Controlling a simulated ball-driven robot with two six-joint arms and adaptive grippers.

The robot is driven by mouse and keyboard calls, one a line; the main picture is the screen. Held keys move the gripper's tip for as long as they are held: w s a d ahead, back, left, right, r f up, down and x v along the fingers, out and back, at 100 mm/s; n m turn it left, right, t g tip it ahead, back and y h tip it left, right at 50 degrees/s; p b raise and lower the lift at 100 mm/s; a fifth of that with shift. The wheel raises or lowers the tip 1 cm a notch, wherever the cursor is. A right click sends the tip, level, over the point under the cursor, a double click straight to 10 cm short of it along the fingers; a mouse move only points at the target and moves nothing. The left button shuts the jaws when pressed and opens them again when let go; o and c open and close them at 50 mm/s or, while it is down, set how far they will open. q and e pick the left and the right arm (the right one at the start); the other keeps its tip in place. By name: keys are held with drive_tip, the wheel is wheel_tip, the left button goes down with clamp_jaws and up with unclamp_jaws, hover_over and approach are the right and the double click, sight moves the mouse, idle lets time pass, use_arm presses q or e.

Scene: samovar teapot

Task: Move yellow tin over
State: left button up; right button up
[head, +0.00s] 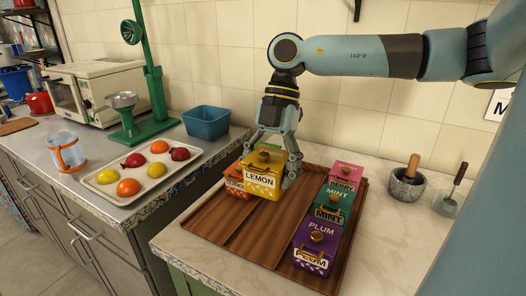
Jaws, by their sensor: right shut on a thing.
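The yellow tin (261,183), labelled LEMON, is in my right gripper (271,168), whose fingers are shut on its two sides. It is over the left back part of the wooden tray (228,238). An orange tin (235,181) stands on the tray, partly hidden behind the yellow tin. I cannot tell whether the yellow tin touches the tray. My left gripper is not in view.
A pink BERRY tin (346,171), a green MINT tin (331,203) and a purple PLUM tin (314,247) stand along the tray's right side. The tray's front left and middle are bare. A mortar (406,186) stands to the right. A fruit tray (103,182) and blue bin (206,123) are left.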

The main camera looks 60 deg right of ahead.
drive_tip(key=shift+s+d+n, duration=0.1)
drive_tip(key=shift+d+n, duration=0.05)
drive_tip(key=shift+n, duration=0.15)
drive_tip(key=w+d+f+b, duration=0.15)
drive_tip(key=d+b, duration=0.75)
drive_tip(key=d, duration=1.1)
drive_tip(key=shift+m, duration=0.4)
drive_tip(key=f+b, duration=0.2)
drive_tip(key=f, duration=0.1)
drive_tip(key=f+b, duration=0.2)
drive_tip(key=shift+w+a+f, duration=0.1)
drive_tip(key=shift+a+f, duration=0.1)
drive_tip(key=shift+f, duration=0.2)
drive_tip(key=shift+f+b, duration=0.85)
drive_tip(key=shift+f, duration=0.85)
